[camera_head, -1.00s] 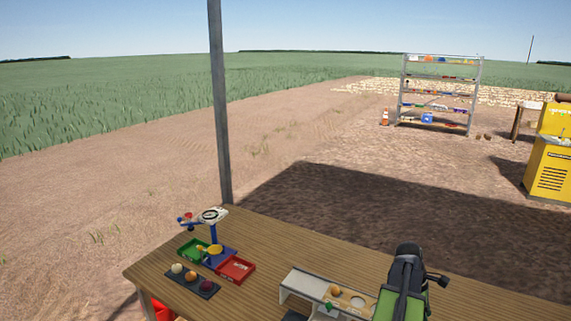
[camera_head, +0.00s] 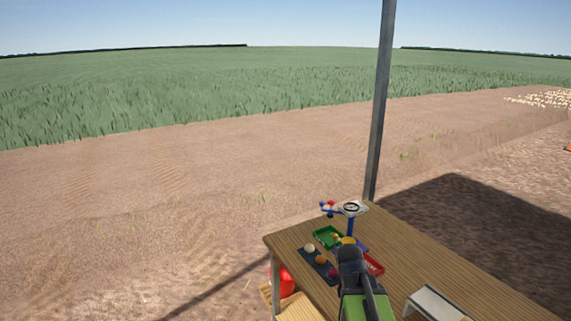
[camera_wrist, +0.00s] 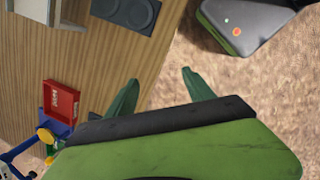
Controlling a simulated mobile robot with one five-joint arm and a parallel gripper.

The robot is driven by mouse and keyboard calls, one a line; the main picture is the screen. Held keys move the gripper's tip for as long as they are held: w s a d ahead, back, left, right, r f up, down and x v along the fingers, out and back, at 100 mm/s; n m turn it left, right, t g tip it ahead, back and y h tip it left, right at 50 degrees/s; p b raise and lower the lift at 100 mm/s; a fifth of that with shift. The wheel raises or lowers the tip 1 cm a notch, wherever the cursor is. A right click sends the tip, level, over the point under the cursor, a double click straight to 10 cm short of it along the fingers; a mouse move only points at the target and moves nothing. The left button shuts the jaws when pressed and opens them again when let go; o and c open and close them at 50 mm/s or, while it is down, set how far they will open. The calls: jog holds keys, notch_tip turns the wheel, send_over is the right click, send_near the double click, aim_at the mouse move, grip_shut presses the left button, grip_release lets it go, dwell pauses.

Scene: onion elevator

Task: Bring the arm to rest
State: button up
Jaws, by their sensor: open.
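My arm reaches up from the bottom of the head view, over the wooden table (camera_head: 420,255). Its dark end partly covers the items on the table's left part. In the wrist view my gripper (camera_wrist: 160,76) shows two green fingers spread apart with nothing between them. The fingers point over the table's edge, with the table on the left and brown ground on the right. No object touches the fingertips.
A pale stand (camera_head: 436,303) is at the right. A metal post (camera_head: 381,100) rises behind. Ground to the left is open.

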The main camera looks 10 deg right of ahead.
jog(key=s+a+m+y, duration=0.1)
jog(key=a+m+y, duration=0.1)
jog(key=a+m, duration=0.9)
jog(key=a, duration=0.3)
jog(key=shift+s+a+f, duration=0.15)
jog(key=shift+a+f, duration=0.05)
jog(key=shift+f, duration=0.05)
